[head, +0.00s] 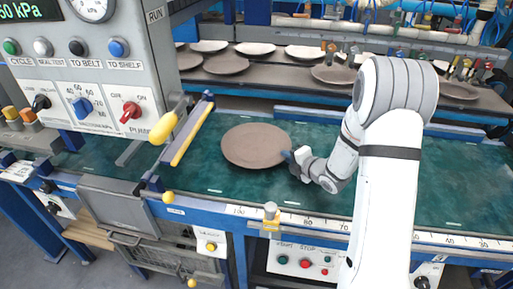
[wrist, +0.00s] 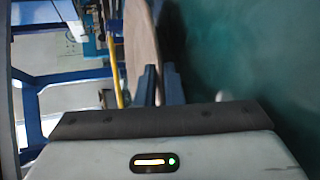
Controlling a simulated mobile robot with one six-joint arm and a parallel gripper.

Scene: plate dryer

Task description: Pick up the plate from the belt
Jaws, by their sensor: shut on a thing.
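The plate (head: 256,145) is a round, flat, brownish disc over the green belt (head: 420,185) in the head view. My gripper (head: 291,158) is at the plate's right edge, with the arm reaching in from the right. In the wrist view, the two blue fingers of my gripper (wrist: 158,88) are shut on the rim of the plate (wrist: 140,45), one on each side. The plate shows edge-on there. I cannot tell whether the plate touches the belt or is slightly above it.
A grey control panel (head: 95,65) with knobs and buttons stands at the left. A yellow-striped bar (head: 190,135) and a yellow-handled lever (head: 163,128) are left of the plate. Behind, a dark shelf (head: 285,75) holds several plates. A blue rail with a ruler (head: 330,222) runs along the front.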

